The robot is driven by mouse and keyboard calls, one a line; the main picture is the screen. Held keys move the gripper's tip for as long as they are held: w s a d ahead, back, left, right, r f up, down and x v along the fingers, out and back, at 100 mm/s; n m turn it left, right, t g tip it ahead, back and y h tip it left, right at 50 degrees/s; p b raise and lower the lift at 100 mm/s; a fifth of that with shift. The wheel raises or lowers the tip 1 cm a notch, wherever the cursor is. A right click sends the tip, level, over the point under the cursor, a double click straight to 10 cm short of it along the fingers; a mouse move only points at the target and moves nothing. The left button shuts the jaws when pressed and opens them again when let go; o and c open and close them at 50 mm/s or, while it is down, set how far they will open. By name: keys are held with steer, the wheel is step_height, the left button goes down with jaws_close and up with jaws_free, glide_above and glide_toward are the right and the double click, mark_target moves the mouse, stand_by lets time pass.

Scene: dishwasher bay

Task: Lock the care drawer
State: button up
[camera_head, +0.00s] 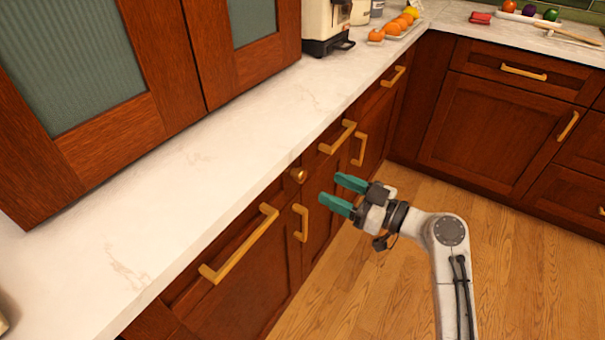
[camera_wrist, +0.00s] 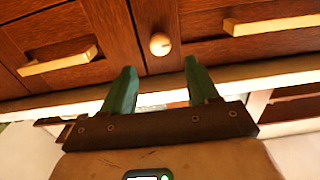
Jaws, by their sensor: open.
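A round brass knob (camera_head: 298,175) sits on the wooden front just below the counter edge, between a long drawer handle (camera_head: 240,243) and another handle (camera_head: 337,137). It looks like the lock knob; I see no label naming the care drawer. The drawer fronts by it look closed. My gripper (camera_head: 330,187) has teal fingers, spread and empty, pointing at the cabinet front a little to the right of the knob. In the wrist view the knob (camera_wrist: 160,44) shows beyond the gap between the fingertips (camera_wrist: 159,67), apart from them.
A white marble counter (camera_head: 200,180) runs above the drawers, with wall cabinets (camera_head: 100,80) over its left part. A short vertical handle (camera_head: 301,223) sits below the knob. An appliance (camera_head: 325,25) and oranges (camera_head: 393,28) stand at the back. The wooden floor (camera_head: 380,290) is clear.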

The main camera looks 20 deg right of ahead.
mark_target(304, 176)
steer(key=x, duration=0.8)
steer(key=shift+s, duration=0.1)
steer(key=shift+c, duration=0.3)
jaws_close()
